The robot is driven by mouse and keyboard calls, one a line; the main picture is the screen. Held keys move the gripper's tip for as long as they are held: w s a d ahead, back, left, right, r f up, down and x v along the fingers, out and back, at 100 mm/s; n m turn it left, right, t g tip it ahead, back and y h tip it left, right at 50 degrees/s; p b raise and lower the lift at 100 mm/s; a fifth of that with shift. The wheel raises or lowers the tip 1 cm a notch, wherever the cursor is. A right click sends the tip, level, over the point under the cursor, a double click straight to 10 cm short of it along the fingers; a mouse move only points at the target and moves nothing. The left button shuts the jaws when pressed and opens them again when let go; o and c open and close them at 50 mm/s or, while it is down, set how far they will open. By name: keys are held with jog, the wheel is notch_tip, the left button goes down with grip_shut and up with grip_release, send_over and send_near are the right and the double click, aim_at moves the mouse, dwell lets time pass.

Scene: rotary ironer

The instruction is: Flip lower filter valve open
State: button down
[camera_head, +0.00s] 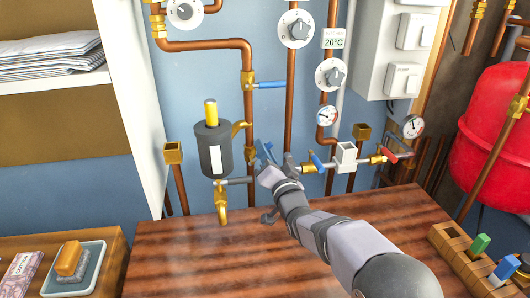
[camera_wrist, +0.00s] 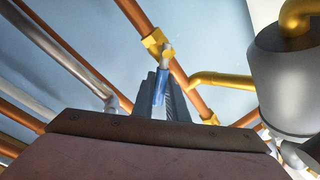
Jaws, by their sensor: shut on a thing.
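The dark grey filter (camera_head: 214,150) with a yellow top hangs on the wall, left of a vertical copper pipe. The lower filter valve is a brass body on this pipe, partly hidden behind my gripper in the head view. My gripper (camera_head: 265,158) is at its blue lever. In the wrist view, the brass valve body (camera_wrist: 155,42) sits on the slanting copper pipe. The blue lever (camera_wrist: 159,88) reaches from it toward me, and my gripper (camera_wrist: 164,105) is shut on it. The upper valve's blue lever (camera_head: 270,85) points right, across its pipe.
A drain tap (camera_head: 222,202) hangs below the filter. To the right are a white box (camera_head: 346,156), another blue lever (camera_head: 317,160) and a red lever (camera_head: 389,154). The wooden tabletop (camera_head: 190,255) below is largely clear. A red tank (camera_head: 498,120) stands right.

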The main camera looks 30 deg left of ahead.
dwell(0.3)
jog(key=c, duration=1.7)
grip_release()
jog(key=shift+c, duration=0.2)
jog(key=shift+s+d, duration=0.1)
jog(key=v, duration=0.7)
jog(key=shift+b, duration=0.3)
